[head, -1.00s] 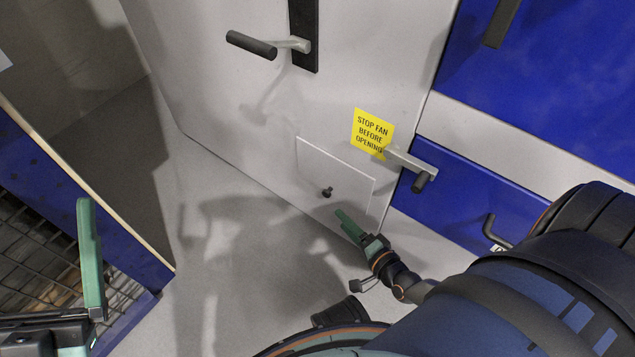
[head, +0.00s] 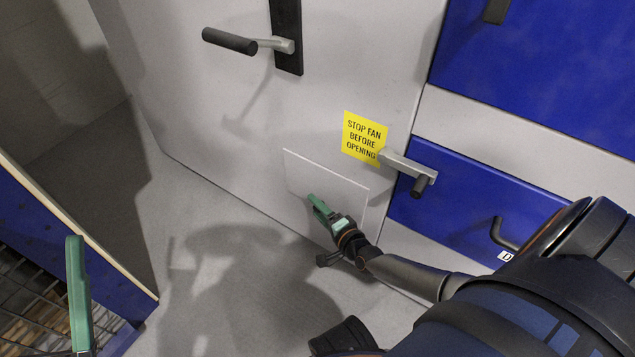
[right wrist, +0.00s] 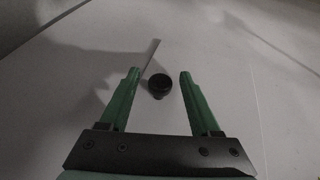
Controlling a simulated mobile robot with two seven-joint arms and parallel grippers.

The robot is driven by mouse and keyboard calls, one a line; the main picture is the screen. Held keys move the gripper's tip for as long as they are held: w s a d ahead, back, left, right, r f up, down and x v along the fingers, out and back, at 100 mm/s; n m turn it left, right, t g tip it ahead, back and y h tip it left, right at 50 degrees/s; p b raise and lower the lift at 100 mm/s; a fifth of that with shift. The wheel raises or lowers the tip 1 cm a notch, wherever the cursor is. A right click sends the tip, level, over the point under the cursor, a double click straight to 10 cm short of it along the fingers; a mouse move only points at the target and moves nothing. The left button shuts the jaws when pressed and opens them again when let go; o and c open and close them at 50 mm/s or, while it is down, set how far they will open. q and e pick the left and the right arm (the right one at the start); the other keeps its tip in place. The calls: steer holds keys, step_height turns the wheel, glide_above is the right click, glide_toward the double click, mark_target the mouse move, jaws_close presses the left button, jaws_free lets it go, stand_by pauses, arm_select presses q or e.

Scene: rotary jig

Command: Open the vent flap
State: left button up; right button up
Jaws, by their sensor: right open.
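The vent flap (head: 345,192) is a pale square panel low on the grey cabinet front in the head view. It looks shut, flat against the front. Its black knob (right wrist: 159,85) shows in the right wrist view and is hidden behind my right gripper in the head view. My right gripper (head: 313,201) is open in front of the flap. In the wrist view its green fingers (right wrist: 159,75) stand on either side of the knob, with a gap to each. One green finger of my left gripper (head: 77,290) shows at the lower left, far from the flap.
A yellow sign (head: 364,138) reading "STOP FAN BEFORE OPENING" and a grey latch (head: 407,167) are above right of the flap. A lever handle (head: 240,41) is higher up. A blue drawer (head: 460,195) is at right, a blue-sided crate (head: 60,240) at left. Bare floor (head: 215,270) lies between.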

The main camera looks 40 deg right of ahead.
steer(key=shift+w, duration=0.15)
steer(key=shift+c, duration=0.4)
jaws_close()
stand_by(1.0)
